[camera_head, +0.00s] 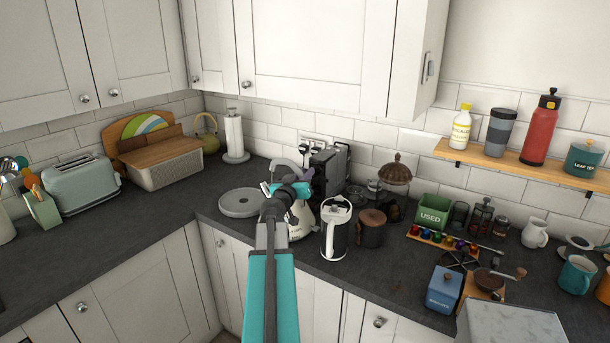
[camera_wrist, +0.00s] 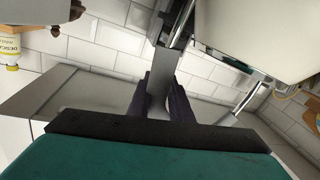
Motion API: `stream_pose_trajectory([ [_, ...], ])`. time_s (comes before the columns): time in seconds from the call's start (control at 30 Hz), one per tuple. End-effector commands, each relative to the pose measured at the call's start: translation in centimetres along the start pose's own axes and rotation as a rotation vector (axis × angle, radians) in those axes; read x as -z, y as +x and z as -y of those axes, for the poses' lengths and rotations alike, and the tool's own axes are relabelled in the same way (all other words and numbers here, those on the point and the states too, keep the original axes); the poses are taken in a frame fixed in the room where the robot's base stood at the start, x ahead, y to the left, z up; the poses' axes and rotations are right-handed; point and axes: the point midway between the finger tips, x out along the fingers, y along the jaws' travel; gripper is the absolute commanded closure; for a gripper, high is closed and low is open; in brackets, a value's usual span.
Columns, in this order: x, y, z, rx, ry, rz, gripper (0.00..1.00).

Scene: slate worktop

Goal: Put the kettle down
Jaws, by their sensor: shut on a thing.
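The kettle (camera_head: 301,222) is cream-white with a grey handle, just beyond the end of my arm in the head view. My gripper (camera_head: 284,190) is shut on its handle. In the wrist view my dark fingers (camera_wrist: 162,98) close on both sides of the grey handle (camera_wrist: 163,68), and the pale kettle body (camera_wrist: 262,38) fills the upper right. My arm hides part of the kettle, and I cannot tell whether its bottom touches the worktop. A round grey disc (camera_head: 240,203) lies on the worktop to the left of the kettle.
A dark coffee machine (camera_head: 328,172) stands behind. A paper towel roll (camera_head: 234,137) is at the back.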

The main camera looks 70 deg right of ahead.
Motion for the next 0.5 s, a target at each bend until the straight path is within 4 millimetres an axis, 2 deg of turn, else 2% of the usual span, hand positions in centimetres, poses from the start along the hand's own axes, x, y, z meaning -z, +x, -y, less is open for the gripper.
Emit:
stream_pose_trajectory([
  [0.27,-0.12,0.0,0.02,0.0,0.003,-0.002,1.0],
  [0.3,-0.27,0.01,0.04,0.0,0.0,0.0,0.76],
  [0.4,-0.24,0.01,0.04,0.0,0.0,0.0,0.61],
  [0.5,-0.24,0.01,0.03,0.0,0.0,0.0,0.61],
])
